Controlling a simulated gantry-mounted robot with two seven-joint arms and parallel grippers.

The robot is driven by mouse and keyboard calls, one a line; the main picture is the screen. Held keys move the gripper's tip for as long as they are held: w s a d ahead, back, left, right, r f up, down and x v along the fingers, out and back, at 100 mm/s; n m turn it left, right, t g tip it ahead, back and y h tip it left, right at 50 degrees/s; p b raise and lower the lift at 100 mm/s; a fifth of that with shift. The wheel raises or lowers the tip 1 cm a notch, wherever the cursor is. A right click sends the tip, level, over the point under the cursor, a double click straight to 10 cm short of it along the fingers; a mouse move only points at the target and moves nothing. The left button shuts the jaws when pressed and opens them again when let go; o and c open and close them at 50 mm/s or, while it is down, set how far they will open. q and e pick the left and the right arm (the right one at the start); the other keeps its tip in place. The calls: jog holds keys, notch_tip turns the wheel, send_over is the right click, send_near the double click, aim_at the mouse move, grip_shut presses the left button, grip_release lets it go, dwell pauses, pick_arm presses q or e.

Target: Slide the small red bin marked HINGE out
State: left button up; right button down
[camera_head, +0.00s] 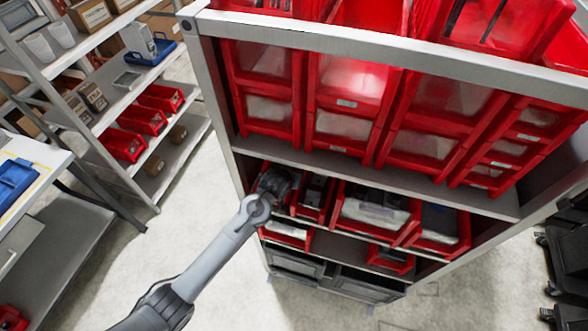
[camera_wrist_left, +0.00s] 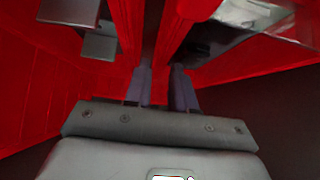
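Several open red bins stand on the middle shelf of the rack. At its left end is a small red bin (camera_head: 260,169), mostly hidden behind my left gripper (camera_head: 274,181). Another narrow red bin (camera_head: 314,199) stands just right of it. No HINGE marking is readable, so I cannot tell which bin bears it. In the left wrist view, the two fingers of my left gripper (camera_wrist_left: 161,88) are close together among red bin walls (camera_wrist_left: 175,30). A narrow gap shows between them, but whether they grip a wall is unclear. My right gripper is not in view.
Wider red bins (camera_head: 375,213) fill the shelf to the right. Tall red dispensers (camera_head: 345,110) stand above, over a grey shelf edge (camera_head: 350,173). A lower shelf holds more red bins (camera_head: 286,234). Open floor (camera_head: 190,225) lies left of the rack.

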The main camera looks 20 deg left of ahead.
pick_arm(q)
jog(key=shift+x, duration=2.1)
jog(key=shift+c, duration=0.3)
grip_shut()
